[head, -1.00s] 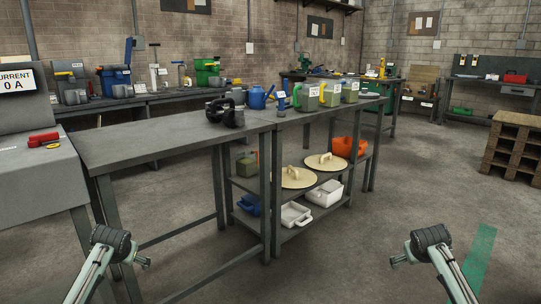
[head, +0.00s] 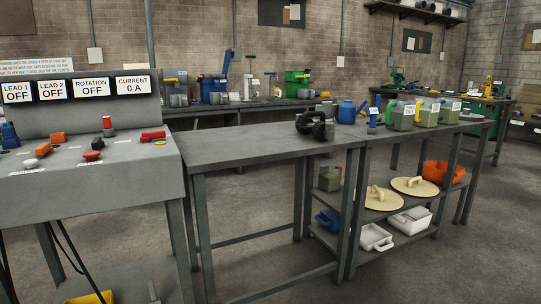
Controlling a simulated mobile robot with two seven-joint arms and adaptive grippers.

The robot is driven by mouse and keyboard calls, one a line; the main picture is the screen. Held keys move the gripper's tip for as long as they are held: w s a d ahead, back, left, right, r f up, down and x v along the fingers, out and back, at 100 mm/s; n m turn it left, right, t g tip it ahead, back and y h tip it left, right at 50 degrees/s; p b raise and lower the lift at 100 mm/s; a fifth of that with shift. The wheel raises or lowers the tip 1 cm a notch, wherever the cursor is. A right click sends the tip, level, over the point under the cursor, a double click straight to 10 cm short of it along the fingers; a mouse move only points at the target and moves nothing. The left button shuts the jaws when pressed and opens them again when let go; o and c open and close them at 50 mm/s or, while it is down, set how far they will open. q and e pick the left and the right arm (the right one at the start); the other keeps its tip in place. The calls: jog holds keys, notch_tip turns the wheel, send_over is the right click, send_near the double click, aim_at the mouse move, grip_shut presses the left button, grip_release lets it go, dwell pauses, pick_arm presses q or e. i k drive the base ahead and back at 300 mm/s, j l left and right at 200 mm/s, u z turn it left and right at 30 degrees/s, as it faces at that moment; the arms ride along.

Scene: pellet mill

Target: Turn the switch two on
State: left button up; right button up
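A grey control desk (head: 85,190) stands at the left of the head view. Its back panel has displays reading LEAD 1 OFF (head: 16,92), LEAD 2 OFF (head: 52,89), ROTATION OFF (head: 90,87) and CURRENT 0 A (head: 132,85). On the sloping top are an orange switch (head: 58,137), a white and orange control (head: 43,149), a red-topped knob (head: 107,123), a red button (head: 92,156) and a red lever (head: 153,136). Their small labels are unreadable, so I cannot tell which one is switch two. Neither of my grippers is in view.
A long grey table (head: 245,153) stands right of the desk, with black headphones-like gear (head: 315,127) and several jugs on and beyond it. A lower shelf holds trays and round lids. A yellow container (head: 90,297) sits below the desk. Open floor lies at the right front.

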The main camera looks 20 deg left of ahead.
aim_at(45, 149)
jog(key=u, duration=1.9)
jog(key=i+z, duration=0.25)
jog(key=i, duration=0.15)
